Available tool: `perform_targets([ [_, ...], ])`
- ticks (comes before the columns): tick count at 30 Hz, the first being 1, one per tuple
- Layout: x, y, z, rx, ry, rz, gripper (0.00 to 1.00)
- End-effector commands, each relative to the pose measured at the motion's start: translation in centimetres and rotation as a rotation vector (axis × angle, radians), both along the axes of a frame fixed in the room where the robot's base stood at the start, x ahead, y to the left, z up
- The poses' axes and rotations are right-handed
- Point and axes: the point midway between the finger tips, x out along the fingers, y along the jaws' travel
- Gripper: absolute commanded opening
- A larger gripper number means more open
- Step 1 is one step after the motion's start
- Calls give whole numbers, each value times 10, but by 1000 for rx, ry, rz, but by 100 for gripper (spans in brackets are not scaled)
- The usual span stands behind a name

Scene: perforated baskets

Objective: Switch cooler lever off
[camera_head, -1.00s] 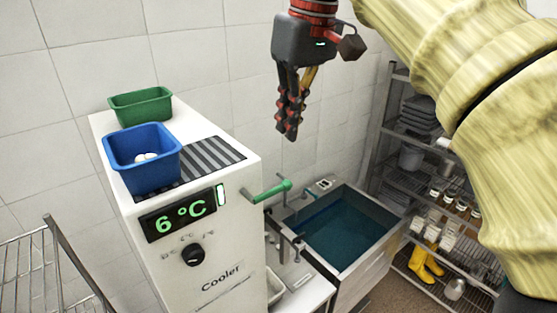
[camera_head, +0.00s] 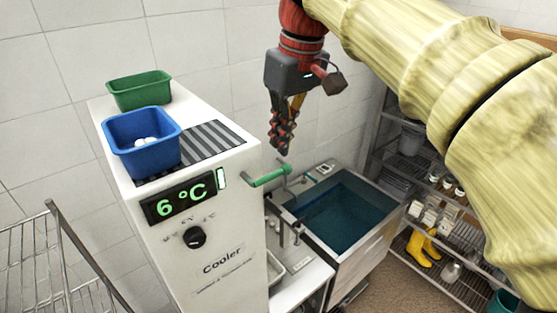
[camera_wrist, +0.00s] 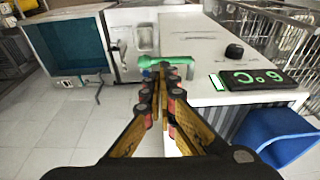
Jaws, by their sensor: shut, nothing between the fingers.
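The white cooler (camera_head: 225,245) stands at left in the head view, with a lit green 6 °C display (camera_head: 180,206) and a black knob (camera_head: 194,237). Its lever (camera_head: 270,176) has a green handle sticking out to the right from the cooler's upper right side, tilted slightly up. My gripper (camera_head: 283,150) is shut and empty, pointing down, above the lever in the head view and apart from it there. In the wrist view the green lever (camera_wrist: 152,61) shows just beyond my fingertips (camera_wrist: 165,72), which hide part of it. I cannot tell the exact gap.
A blue basket (camera_head: 145,155) with white items inside and a green basket (camera_head: 139,92) stand on the cooler. A water-filled sink (camera_head: 345,215) is to the right. Wire shelves (camera_head: 450,250) stand at far right, a wire rack (camera_head: 35,265) at lower left.

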Motion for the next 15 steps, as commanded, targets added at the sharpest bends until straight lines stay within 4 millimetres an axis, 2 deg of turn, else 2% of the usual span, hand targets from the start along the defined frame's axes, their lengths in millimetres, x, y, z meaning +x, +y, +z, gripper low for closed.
perform_targets([
  [1,1,1,-10,-1,4,0,0],
  [6,5,5,-37,0,2,1,0],
  [15,9,7,-59,0,0,0,0],
])
